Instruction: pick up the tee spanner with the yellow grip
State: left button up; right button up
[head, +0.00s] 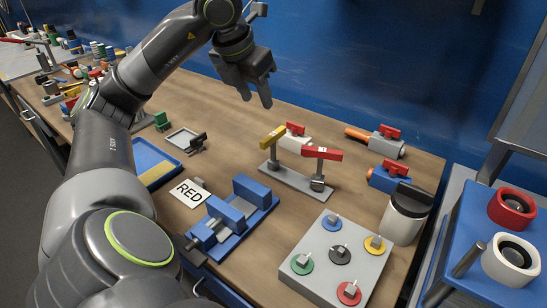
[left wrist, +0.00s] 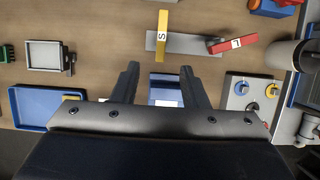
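The tee spanner with the yellow grip (head: 273,137) stands upright in a grey rack (head: 296,181) on the bench; its bar is marked S in the left wrist view (left wrist: 162,38). Next to it in the rack stands a tee spanner with a red grip (head: 322,153), marked L in the left wrist view (left wrist: 236,43). My left gripper (head: 255,98) is open and empty, raised above the bench behind the yellow grip in the head view. In the left wrist view its fingers (left wrist: 160,70) are spread apart, with the yellow grip beyond them. My right gripper is not in view.
A black-lidded jar (head: 403,218) and red-handled valves (head: 388,142) are at right. A blue wall (head: 320,60) bounds the back.

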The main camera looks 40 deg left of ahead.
aim_at(275, 159)
pick_arm(q)
jog(key=x, duration=0.9)
jog(key=p+x, duration=0.1)
jog(key=x, duration=0.7)
jog(key=shift+w+d+f, duration=0.1)
jog(key=shift+d+f, duration=0.1)
jog(key=shift+f, duration=0.2)
grip_shut()
